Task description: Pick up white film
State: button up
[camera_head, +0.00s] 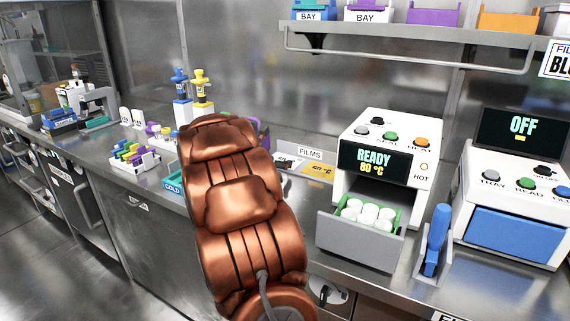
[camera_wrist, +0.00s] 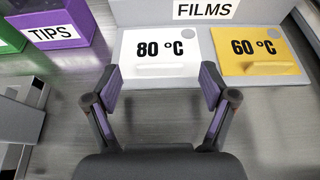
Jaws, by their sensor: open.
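The white film (camera_wrist: 158,50) lies flat in the films holder, marked "80 °C", with a pale raised tab along its near edge. In the head view the white film (camera_head: 288,162) shows only partly beside my copper arm. My gripper (camera_wrist: 156,84) is open and empty in the wrist view. Its two fingers are spread just on the near side of the white film, and I see no contact with it. In the head view my gripper is hidden behind my arm.
A yellow film (camera_wrist: 257,50) marked "60 °C" lies right of the white one. The FILMS sign (camera_wrist: 205,11) stands behind them. A purple TIPS box (camera_wrist: 52,25) is at left. A heater (camera_head: 385,150) reading "READY 80 °C" has an open drawer (camera_head: 355,241) of white-capped vials.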

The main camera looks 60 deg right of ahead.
jog(key=shift+x, duration=0.95)
jog(key=shift+a, duration=0.1)
jog(key=c, duration=0.9)
